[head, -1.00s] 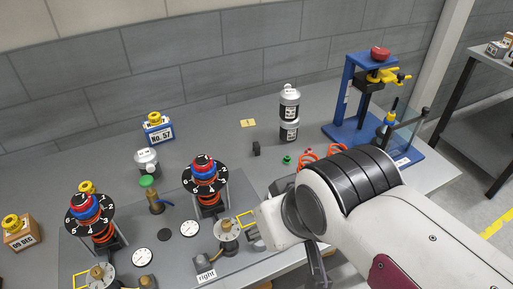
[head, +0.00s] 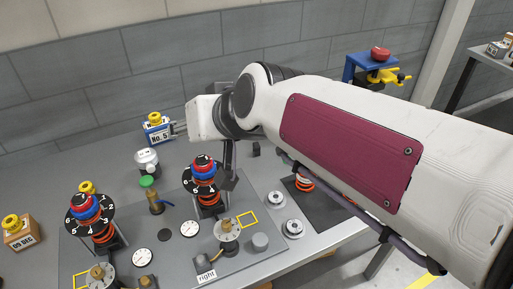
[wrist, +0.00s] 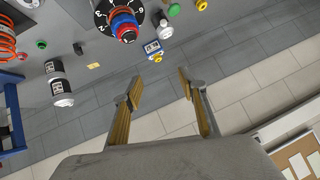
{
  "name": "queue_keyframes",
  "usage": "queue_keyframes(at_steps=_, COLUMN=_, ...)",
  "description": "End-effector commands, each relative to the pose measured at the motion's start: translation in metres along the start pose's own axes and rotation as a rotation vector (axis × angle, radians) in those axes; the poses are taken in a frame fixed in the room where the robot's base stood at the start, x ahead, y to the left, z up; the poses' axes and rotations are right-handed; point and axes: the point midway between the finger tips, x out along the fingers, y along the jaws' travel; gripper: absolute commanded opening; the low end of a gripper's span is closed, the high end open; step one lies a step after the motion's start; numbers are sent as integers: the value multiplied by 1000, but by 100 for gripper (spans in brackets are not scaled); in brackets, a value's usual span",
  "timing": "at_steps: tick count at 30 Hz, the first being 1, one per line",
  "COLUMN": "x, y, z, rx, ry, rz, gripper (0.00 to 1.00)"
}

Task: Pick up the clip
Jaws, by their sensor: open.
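I cannot tell for sure which piece is the clip. A small black upright piece (head: 255,149) on the bench may be it; in the head view my arm partly covers it. It also shows in the wrist view (wrist: 78,48), well left of the fingers. The blue block (wrist: 152,47) shows just beyond the fingertips there.
Two numbered dial posts (head: 205,172) stand on the dark plate (head: 175,255). Silver cylinders (wrist: 60,92) and a yellow marker (wrist: 93,65) lie near the black piece. A blue press (head: 358,66) stands at the back right. A grey brick wall (head: 120,85) is behind the bench.

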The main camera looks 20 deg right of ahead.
Motion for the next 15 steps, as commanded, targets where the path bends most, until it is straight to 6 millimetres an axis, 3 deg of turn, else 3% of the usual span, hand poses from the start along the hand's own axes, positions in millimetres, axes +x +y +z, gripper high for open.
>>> queue_keyframes(at_steps=8, x=43, y=-10, z=-82, rx=96, ry=172, rz=-22, gripper=41)
queue_keyframes(at_steps=15, x=79, y=-2, z=-142, rx=189, ry=312, rz=9, gripper=41)
